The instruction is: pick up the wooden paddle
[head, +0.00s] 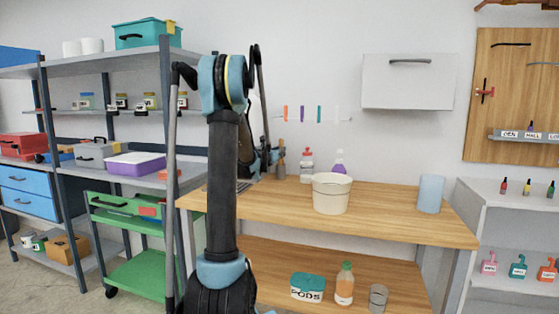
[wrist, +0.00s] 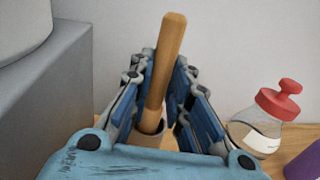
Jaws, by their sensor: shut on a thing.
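The wooden paddle (wrist: 167,62) shows in the wrist view as a light brown, slightly tilted handle between the blue finger pads of my gripper (wrist: 157,92). My gripper is shut on it. Its lower end goes into a small brownish holder (wrist: 150,137), which hides that end. In the head view, a thin brown upright piece, likely the same paddle (head: 281,145), stands at the back left of the wooden table (head: 390,222). There my gripper (head: 268,160) is beside it, partly hidden behind my arm.
A bottle with a red cap (wrist: 265,125) stands right of my gripper. A purple bottle (head: 339,163) and a cream bucket (head: 331,195) are further right on the table. A grey block-like surface (wrist: 45,100) is close on the left. The table's right front is clear.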

